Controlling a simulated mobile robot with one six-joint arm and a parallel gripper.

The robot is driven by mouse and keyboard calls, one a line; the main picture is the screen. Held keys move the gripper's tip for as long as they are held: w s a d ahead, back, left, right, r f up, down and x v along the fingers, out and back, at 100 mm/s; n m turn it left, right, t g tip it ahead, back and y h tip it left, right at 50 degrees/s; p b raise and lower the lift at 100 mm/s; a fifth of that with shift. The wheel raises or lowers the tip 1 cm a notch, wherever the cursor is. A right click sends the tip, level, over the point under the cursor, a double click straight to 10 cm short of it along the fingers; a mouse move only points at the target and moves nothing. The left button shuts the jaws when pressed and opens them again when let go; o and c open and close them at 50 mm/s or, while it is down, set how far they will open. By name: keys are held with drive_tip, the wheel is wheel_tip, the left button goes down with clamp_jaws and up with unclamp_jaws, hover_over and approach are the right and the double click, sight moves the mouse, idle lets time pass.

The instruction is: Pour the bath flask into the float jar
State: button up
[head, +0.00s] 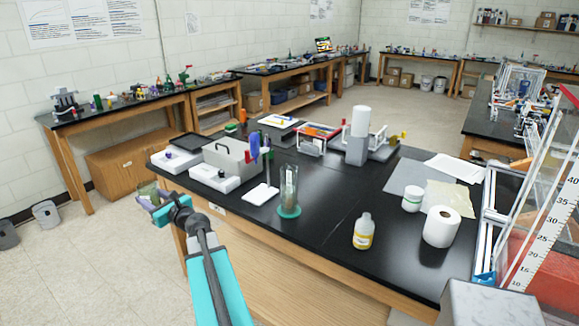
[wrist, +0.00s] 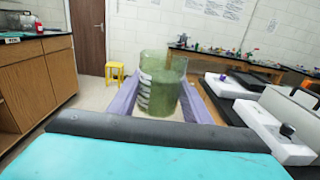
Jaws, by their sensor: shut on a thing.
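The bath flask (wrist: 160,92) is a clear glass vessel with white markings and murky green liquid. My gripper (head: 160,204) is shut on it, with purple fingers on both sides in the wrist view. The flask looks about upright there. In the head view the flask (head: 148,192) is small and partly hidden by my gripper, off the table's left edge. The float jar, seemingly the tall clear cylinder on a teal base (head: 289,211), stands upright on the black table, well right of my gripper and apart from it. What is inside the cylinder is hard to tell.
A white-based stand (head: 262,193) with a blue top is just left of the cylinder. White boxes (head: 215,176) and a grey case (head: 228,158) sit at the table's left. A yellow bottle (head: 363,232) and a paper roll (head: 441,227) are to the right. The front middle of the table is clear.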

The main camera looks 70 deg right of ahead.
drive_tip(key=s+d+r+m+g+h+p, duration=0.25)
drive_tip(key=s+d+r+m+h, duration=0.2)
drive_tip(key=s+d, duration=0.45)
drive_tip(key=s+d+r+m+g+h+p, duration=0.1)
drive_tip(key=s+d+r+m+g+h, duration=0.25)
drive_tip(key=s+d+h, duration=0.6)
drive_tip(key=s+d+m+g+y+b, duration=0.1)
drive_tip(key=s+d+m+g+y, duration=0.1)
drive_tip(key=s+d+g, duration=0.3)
drive_tip(key=s+d+f+m+g+h+b, duration=0.1)
drive_tip(key=s+d+f+b, duration=0.3)
drive_tip(key=f+b, duration=0.4)
drive_tip(key=shift+s+d+m+g+b, duration=0.2)
drive_tip(key=shift+s+m+g+b, duration=0.2)
drive_tip(key=shift+s+m+b, duration=0.25)
drive_tip(key=shift+f, duration=0.1)
